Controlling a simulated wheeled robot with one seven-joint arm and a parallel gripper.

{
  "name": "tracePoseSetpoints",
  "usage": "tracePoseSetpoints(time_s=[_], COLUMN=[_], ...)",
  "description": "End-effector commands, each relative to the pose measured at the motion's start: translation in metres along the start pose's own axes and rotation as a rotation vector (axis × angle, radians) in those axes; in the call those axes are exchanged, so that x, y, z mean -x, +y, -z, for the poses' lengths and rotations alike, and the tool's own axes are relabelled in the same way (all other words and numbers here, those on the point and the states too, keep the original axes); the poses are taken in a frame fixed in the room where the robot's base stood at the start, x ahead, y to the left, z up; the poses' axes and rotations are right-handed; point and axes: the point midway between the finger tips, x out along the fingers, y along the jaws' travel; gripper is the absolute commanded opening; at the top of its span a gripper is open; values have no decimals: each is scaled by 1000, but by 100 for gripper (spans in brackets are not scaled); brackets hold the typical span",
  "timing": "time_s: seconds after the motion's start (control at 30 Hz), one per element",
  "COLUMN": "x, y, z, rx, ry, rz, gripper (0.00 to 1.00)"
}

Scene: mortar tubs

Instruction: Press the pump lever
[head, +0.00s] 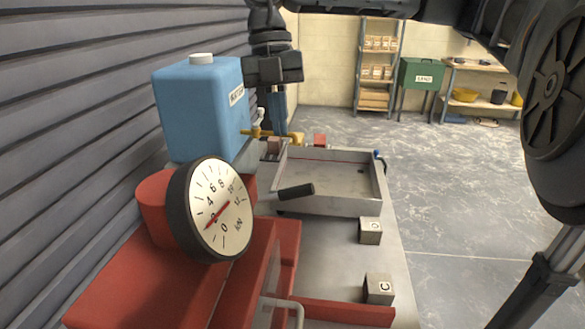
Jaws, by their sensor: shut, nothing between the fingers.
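A dark cylindrical grip (296,192), which looks like the pump lever's handle, sticks out to the right from behind the gauge. Its inner end is hidden. The round white gauge (222,210) has a black rim, kN marking and a red needle at the low end of the scale. It stands on a red machine (170,275). My gripper (278,122) points down behind and right of the blue water tank, well beyond the handle and apart from it. Its fingers are together with nothing seen between them; the tips are partly hidden.
The blue water tank (197,105) stands left, close to the ribbed wall. A shallow metal tray (330,202) lies beyond the handle. Two cubes, marked O (370,231) and C (378,289), sit on the bench's right side. A bent metal rod (284,302) is in front.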

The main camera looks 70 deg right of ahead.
Motion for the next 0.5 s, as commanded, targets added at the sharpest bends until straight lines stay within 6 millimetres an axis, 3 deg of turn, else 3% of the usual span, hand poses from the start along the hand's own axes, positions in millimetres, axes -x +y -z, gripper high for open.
tracePoseSetpoints(time_s=[0.3, 0.5], x=[-62, -88], y=[-1, -7], z=[2, -8], rx=[1, -1], ry=[5, 3], rz=[0, 0], gripper=[0, 0])
